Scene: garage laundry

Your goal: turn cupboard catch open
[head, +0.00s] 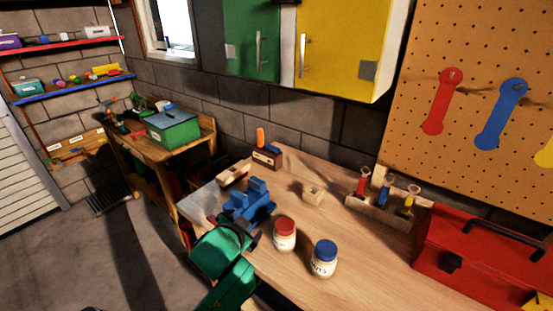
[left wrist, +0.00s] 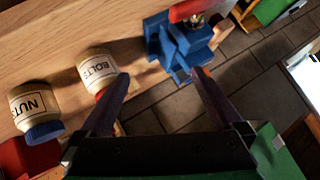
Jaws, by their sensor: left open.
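The wall cupboard in the head view has a green door (head: 252,40) on the left and a yellow door (head: 335,45) on the right, each with an upright metal handle. Both doors look shut. A dark piece (head: 285,2) sits at the top edge of the picture where the doors meet; it is cut off, and I cannot tell whether it is the catch. My left gripper (head: 243,231) is low over the bench by the blue vise (head: 250,203), well below the cupboard. In the left wrist view its fingers (left wrist: 160,78) are apart, with nothing between them. My right gripper is not in view.
A red-lidded jar (head: 284,234) and a blue-lidded jar (head: 323,258) stand close to my left gripper. A tool rack (head: 378,214) and red toolbox (head: 470,255) are farther right on the bench. A pegboard (head: 465,45) hangs right of the cupboard.

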